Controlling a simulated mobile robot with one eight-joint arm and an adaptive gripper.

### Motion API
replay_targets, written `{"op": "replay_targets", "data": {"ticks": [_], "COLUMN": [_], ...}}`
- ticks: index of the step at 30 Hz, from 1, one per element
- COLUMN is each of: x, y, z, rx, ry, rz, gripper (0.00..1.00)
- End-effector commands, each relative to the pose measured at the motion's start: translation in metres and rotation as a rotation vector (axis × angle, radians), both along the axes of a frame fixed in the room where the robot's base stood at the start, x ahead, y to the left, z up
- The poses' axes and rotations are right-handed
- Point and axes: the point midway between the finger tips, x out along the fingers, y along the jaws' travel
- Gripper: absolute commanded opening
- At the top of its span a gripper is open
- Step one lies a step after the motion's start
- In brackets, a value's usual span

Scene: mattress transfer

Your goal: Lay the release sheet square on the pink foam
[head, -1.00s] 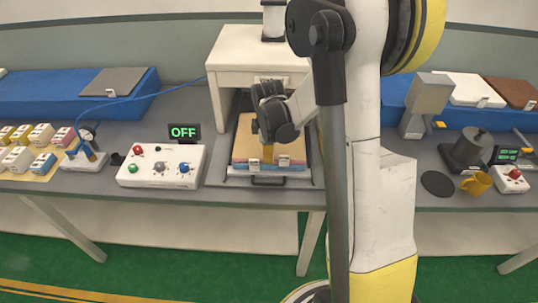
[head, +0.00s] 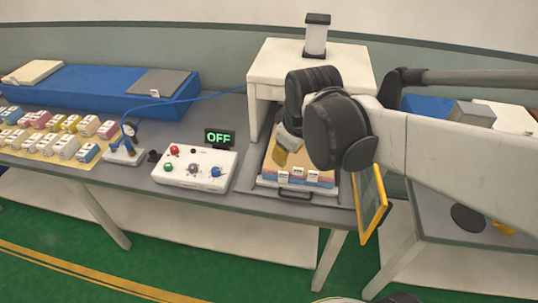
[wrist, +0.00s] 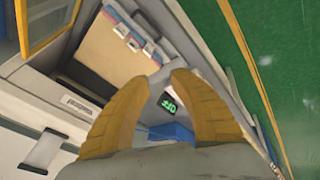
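A tan sheet (head: 270,172), which I take for the release sheet, lies on top of a layered stack in the press tray. The pink foam (head: 325,183) shows as a thin pink edge above a blue layer. In the wrist view the tan top (wrist: 112,58) looks flat, with white tags along its pink and blue edge. I cannot tell exactly how square it lies. My gripper (head: 281,158) is above the stack. In the wrist view its yellow fingers (wrist: 163,78) are apart, with nothing held between them. My wrist hides the back of the stack.
The white press (head: 310,62) stands over the tray's back. A yellow-framed panel (head: 371,203) stands to the tray's right, close to my arm. A control box (head: 195,168) and an OFF display (head: 219,138) are to the left. A grey sheet (head: 156,83) lies on a blue block.

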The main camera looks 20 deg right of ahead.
Motion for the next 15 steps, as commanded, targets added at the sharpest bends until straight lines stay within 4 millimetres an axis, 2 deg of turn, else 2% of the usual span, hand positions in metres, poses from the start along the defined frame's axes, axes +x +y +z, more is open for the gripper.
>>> {"op": "replay_targets", "data": {"ticks": [1, 6, 10, 15], "x": [-0.018, -0.057, -0.074, -0.080], "y": [0.013, 0.040, 0.051, 0.055], "z": [0.005, 0.012, 0.011, 0.011], "rx": [0.038, 0.182, 0.258, 0.296], "ry": [-0.040, -0.158, -0.207, -0.227], "rz": [-0.057, -0.247, -0.335, -0.376], "gripper": [0.27, 0.27, 0.27, 0.27]}}
